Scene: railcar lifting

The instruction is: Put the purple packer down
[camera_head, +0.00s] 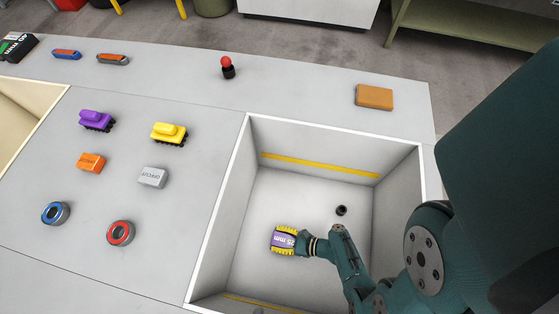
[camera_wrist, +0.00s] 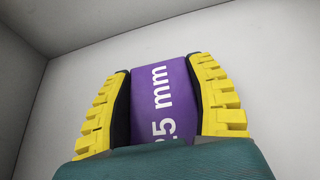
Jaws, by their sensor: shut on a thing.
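The purple packer (camera_head: 284,241) carries white "25 mm" lettering. My gripper (camera_head: 285,240) is shut on it, with its yellow ridged fingers on two opposite sides. It is held inside the white-rimmed box, over the pale floor in the left part. In the wrist view the purple packer (camera_wrist: 165,95) sits between the two yellow fingers of my gripper (camera_wrist: 163,105), with part of its lettering hidden by the gripper body. I cannot tell whether the packer touches the box floor.
The box (camera_head: 244,140) has high walls with yellow stripes. A small dark cylinder (camera_head: 341,210) is on its floor, right of the packer. Left on the table are a purple railcar (camera_head: 96,121), a yellow railcar (camera_head: 169,133), orange (camera_head: 91,162) and grey blocks (camera_head: 153,177), and two rings (camera_head: 120,233).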

